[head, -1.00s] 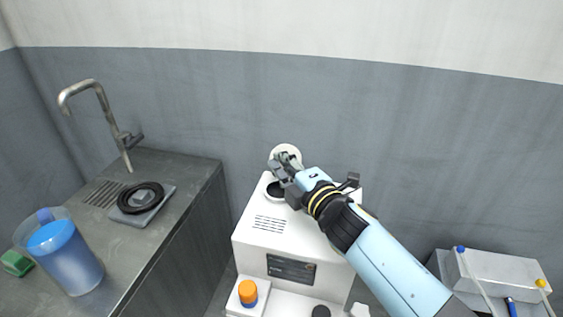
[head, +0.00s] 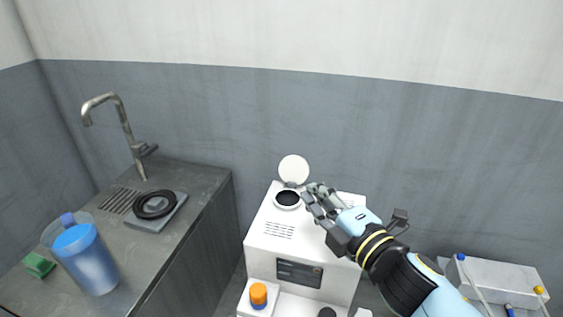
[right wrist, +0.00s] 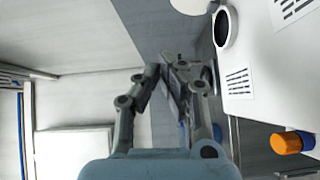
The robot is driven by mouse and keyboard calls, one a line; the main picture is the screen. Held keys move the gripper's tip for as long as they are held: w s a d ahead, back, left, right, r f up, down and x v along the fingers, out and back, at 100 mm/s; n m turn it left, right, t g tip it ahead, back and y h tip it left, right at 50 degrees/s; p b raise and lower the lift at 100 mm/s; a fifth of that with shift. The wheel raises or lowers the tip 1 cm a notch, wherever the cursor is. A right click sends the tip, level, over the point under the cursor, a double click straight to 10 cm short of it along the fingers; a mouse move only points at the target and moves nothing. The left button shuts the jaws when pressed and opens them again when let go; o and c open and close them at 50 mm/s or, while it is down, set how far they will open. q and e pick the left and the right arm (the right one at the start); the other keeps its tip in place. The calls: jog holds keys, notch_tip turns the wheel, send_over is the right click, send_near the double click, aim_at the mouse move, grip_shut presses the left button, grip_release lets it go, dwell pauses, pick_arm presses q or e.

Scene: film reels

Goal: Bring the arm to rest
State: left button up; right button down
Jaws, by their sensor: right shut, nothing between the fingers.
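My right gripper (head: 318,197) is shut and empty in the head view. It is above the right part of the top of a white machine (head: 262,232), just right of the machine's round dark opening (head: 288,199). A round white lid (head: 293,169) stands raised behind that opening. In the right wrist view my right gripper (right wrist: 170,68) points away from the camera, with the machine's opening (right wrist: 222,27) to its right. My left gripper is not in view.
A counter at left holds a blue jug (head: 88,262), a green sponge (head: 39,265) and a black ring (head: 154,204) on a grey slab, below a tap (head: 128,130). An orange-capped bottle (head: 258,294) stands at the machine's front. A pale box (head: 500,278) is at right.

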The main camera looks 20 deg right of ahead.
jog(key=s+d+m+g+h, duration=0.5)
jog(key=s+d+m+h, duration=0.25)
jog(key=d+m, duration=0.45)
jog(key=s+a+m+g+y, duration=0.2)
jog(key=s+a+m+g, duration=0.15)
jog(key=s, duration=0.55)
jog(key=s+a+m+g+y, duration=0.1)
jog(key=s+a+m+g, duration=0.15)
jog(key=s+g, duration=0.4)
notch_tip(320, 180, down, 32)
jog(key=s+d+m+b, duration=0.1)
jog(key=s+d+b, duration=0.2)
jog(key=b, duration=0.4)
pick_arm(q)
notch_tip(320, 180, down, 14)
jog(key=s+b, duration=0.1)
jog(key=b, duration=0.6)
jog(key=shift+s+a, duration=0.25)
pick_arm(e)
jog(key=s+f, duration=0.9)
jog(key=f, duration=0.3)
jog(key=s+d+f+g, duration=0.1)
jog(key=s+f, duration=0.9)
jog(key=f, duration=0.2)
jog(key=shift+f, duration=0.3)
